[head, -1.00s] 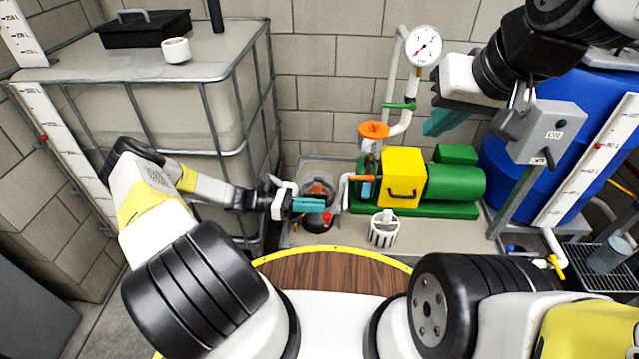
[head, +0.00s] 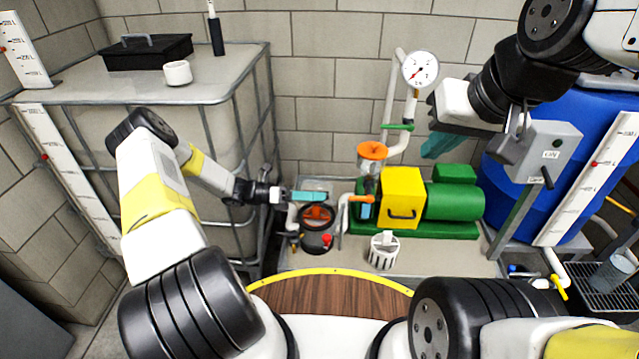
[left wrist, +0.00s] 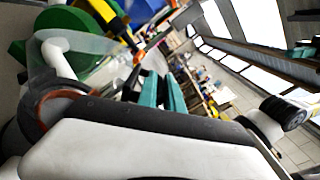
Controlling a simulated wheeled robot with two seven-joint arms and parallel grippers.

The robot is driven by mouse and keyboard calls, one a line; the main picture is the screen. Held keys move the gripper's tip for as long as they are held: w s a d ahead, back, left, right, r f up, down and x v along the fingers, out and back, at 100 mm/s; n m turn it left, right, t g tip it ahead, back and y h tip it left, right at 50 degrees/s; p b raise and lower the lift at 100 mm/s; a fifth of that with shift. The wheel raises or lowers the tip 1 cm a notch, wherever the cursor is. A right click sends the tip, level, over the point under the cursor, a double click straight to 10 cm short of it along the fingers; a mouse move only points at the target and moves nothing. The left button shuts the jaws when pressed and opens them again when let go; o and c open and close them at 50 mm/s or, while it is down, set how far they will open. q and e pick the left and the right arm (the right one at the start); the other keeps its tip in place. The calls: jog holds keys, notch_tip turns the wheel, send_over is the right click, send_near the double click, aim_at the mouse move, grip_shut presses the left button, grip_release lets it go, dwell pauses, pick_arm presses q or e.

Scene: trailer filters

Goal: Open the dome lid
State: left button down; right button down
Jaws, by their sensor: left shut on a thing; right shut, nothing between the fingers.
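The dome lid is clear with a dark rim and an orange ring (head: 318,213). It appears raised and tilted above the dark filter housing (head: 318,242), which has a red part at its right. In the left wrist view the clear dome (left wrist: 92,52) stands left of my fingers. My left gripper (head: 308,196), with teal fingers, is shut at the lid's upper edge; the exact grip point is hidden. Its fingers also show in the left wrist view (left wrist: 162,95). My right gripper (head: 437,146) is shut and empty, high at right, away from the lid.
A yellow box (head: 403,190) and green pump (head: 455,198) stand right of the housing, with an orange-topped clear vessel (head: 371,158) beside them. A white slotted basket (head: 383,252) stands in front. A caged tank (head: 150,125) is at left, a switch box (head: 548,148) at right.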

pick_arm(q)
jog(key=shift+w+a, duration=0.1)
jog(key=shift+w, duration=0.05)
jog(key=c, duration=1.8)
grip_release()
jog(key=shift+o, duration=0.2)
jog(key=a, duration=0.7)
jog(key=shift+a, duration=0.4)
